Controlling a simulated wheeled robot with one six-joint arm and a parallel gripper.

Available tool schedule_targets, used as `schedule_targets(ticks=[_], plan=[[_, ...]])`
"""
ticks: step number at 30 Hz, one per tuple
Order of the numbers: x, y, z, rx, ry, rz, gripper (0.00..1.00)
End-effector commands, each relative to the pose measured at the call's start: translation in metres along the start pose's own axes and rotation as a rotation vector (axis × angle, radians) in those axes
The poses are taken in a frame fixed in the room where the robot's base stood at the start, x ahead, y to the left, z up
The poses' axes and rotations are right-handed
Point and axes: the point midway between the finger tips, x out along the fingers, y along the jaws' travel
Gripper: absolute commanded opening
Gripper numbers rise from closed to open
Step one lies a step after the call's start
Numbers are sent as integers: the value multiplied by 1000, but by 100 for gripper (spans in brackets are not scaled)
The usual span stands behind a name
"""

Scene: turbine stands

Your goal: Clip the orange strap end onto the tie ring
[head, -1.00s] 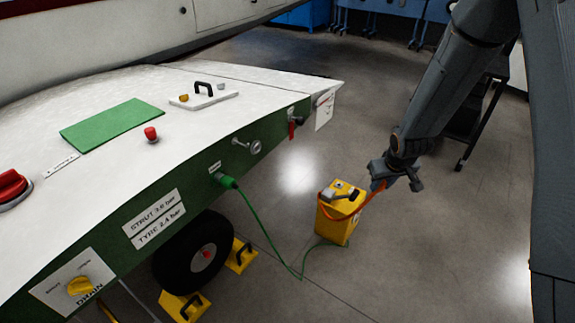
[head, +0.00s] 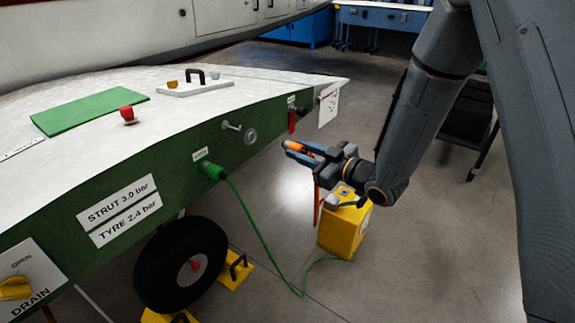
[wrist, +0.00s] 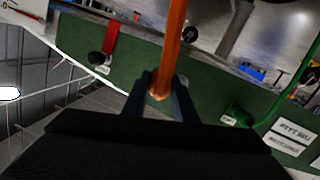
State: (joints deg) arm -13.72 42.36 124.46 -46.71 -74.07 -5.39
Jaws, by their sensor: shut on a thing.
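My gripper (head: 292,150) is shut on the orange strap end (head: 298,147), in front of the green side panel. In the wrist view the orange strap (wrist: 173,45) runs from between the two fingers (wrist: 160,85) to the top edge. In the head view a length of strap (head: 317,207) hangs below the gripper beside the yellow box. A round grey fitting (head: 250,136), which looks like the tie ring, sits on the green panel to the left of my gripper, apart from it. I cannot make it out in the wrist view, where strap and fingers block the middle.
A metal handle (head: 231,126) sits left of the round fitting. A red tag (head: 292,121) hangs to its right. A green plug and cable (head: 212,170) leave the panel and run to the yellow box (head: 345,227) on the floor. A tyre (head: 182,264) stands below.

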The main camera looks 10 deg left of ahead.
Motion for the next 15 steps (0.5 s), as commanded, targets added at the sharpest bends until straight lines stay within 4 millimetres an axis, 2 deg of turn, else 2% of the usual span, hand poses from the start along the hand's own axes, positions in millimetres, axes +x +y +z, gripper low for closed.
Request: schedule_targets(ticks=[3,6,15], plan=[[7,-23,-12,-8,93,-70,0],[7,-35,-22,-10,135,-106,0],[15,-42,-30,-10,157,-124,0]])
